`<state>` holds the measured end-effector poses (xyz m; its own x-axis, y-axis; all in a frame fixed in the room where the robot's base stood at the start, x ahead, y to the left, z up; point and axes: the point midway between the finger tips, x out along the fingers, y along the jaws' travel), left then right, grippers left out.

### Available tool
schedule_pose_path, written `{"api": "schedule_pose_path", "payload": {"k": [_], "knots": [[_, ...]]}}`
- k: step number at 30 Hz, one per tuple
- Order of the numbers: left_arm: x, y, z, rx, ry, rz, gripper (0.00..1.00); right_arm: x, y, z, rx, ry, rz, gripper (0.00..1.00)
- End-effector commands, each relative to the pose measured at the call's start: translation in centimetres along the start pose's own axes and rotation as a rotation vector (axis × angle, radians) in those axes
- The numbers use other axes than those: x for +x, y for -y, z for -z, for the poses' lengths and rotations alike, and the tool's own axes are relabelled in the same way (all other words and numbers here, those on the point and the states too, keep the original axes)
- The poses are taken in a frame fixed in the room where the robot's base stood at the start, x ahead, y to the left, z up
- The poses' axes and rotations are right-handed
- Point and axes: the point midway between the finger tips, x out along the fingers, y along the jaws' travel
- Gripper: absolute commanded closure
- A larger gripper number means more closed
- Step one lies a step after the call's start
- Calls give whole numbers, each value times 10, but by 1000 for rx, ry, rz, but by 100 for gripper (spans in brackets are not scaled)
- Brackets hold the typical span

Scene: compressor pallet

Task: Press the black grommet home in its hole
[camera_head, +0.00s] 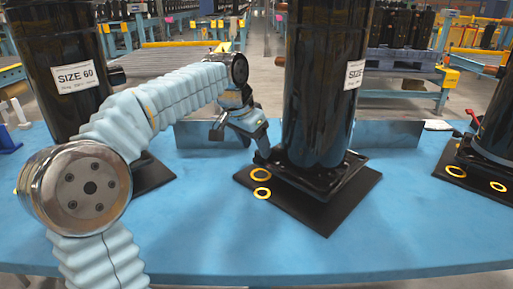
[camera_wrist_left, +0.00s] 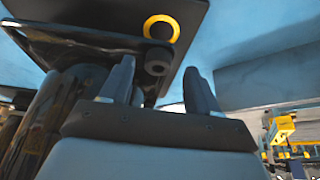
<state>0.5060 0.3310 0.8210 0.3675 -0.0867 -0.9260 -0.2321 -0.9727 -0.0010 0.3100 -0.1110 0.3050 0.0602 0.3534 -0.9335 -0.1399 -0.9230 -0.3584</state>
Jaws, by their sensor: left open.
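The black grommet (camera_wrist_left: 157,60) shows in the wrist view as a short dark cylinder at a corner of the black compressor foot plate (camera_wrist_left: 70,42). I cannot tell how deep it sits in its hole. My left gripper (camera_wrist_left: 160,66) is open, with one finger on each side of the grommet in that view; contact is unclear. In the head view my left gripper (camera_head: 242,143) points down at the left corner of the middle compressor's base (camera_head: 320,178). The grommet is not distinguishable there. My right gripper is out of view.
The tall black middle compressor (camera_head: 318,90) stands on a dark square mat (camera_head: 325,220), with yellow rings (camera_head: 261,174) at its left. Other compressors stand left (camera_head: 60,50) and right (camera_head: 495,130). A low grey wall (camera_head: 200,135) is behind. The blue table's front (camera_head: 220,240) is clear.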

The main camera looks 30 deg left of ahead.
Motion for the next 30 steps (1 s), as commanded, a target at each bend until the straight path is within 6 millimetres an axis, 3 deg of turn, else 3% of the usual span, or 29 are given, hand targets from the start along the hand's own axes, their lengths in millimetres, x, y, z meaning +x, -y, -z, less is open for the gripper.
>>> {"api": "schedule_pose_path", "payload": {"k": [6, 13, 18, 30], "knots": [[-59, 0, 2, 0, -5, 1, 38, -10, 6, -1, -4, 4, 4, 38], [-103, 0, 1, 0, -4, 1, 38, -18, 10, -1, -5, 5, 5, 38], [-115, 0, 0, 0, -2, 0, 38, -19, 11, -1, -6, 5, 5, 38], [-116, 0, 0, 0, -1, 0, 38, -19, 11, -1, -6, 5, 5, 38]]}}
